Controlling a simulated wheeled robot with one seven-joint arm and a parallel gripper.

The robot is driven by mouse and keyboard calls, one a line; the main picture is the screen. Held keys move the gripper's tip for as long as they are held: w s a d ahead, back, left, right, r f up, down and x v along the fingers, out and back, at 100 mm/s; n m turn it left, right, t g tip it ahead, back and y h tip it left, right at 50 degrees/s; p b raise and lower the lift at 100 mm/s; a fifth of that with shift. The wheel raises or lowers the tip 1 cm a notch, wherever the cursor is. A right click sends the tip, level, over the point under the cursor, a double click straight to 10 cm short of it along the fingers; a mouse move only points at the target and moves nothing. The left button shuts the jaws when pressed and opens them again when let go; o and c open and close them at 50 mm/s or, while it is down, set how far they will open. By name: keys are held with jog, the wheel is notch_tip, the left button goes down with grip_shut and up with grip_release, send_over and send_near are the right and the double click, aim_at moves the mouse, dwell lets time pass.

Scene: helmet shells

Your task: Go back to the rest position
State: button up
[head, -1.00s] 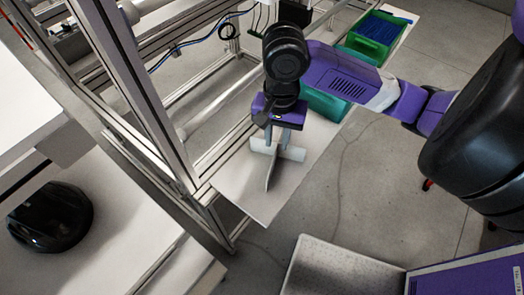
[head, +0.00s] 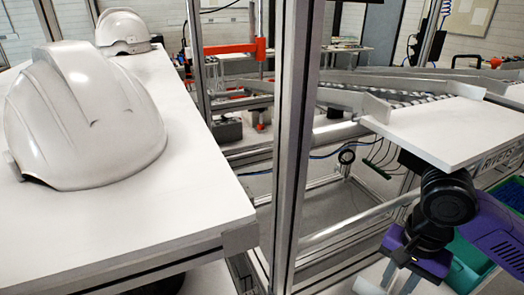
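My gripper (head: 404,279) is at the lower right of the head view, below the black wrist joint and its purple mount. Its fingers are cut off by the bottom edge, so whether they are open or shut is not visible. A piece of white plate shows beside it at the bottom edge. A large white helmet shell (head: 85,115) sits on the white shelf (head: 165,228) at the left. A second white helmet shell (head: 123,31) sits farther back on the same shelf. My gripper is well apart from both.
An aluminium frame post (head: 299,130) stands between the shelf and my arm. A white board (head: 445,131) with a "RIVETS" label lies above my wrist. A green bin (head: 470,258) is behind my arm. A roller track (head: 400,97) runs at the back.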

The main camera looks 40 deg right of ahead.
jog(key=w+a+f+n+t+b, duration=0.15)
jog(key=w+a+n+t, duration=0.25)
jog(key=w+n+t, duration=0.7)
jog(key=s+a+f+n+t+b, duration=0.1)
jog(key=s+a+n, duration=0.1)
jog(key=a+n, duration=0.1)
jog(key=s+a+f+n+y+b, duration=0.1)
jog(key=s+a+f+n, duration=0.1)
jog(key=a+n, duration=0.1)
jog(key=s+a+f+n+t+y+b, duration=0.1)
jog(key=s+a+n, duration=0.1)
jog(key=a+n, duration=0.1)
jog(key=shift+a+f+t, duration=0.3)
jog(key=shift+a, duration=0.1)
jog(key=s+a+f+m+t+h+b, duration=0.1)
jog(key=s+a+f+m+h+b, duration=0.1)
jog(key=s+a, duration=0.7)
jog(key=shift+a+f+m+b, duration=0.3)
jog(key=shift+m+b, duration=0.2)
jog(key=shift+m, duration=0.1)
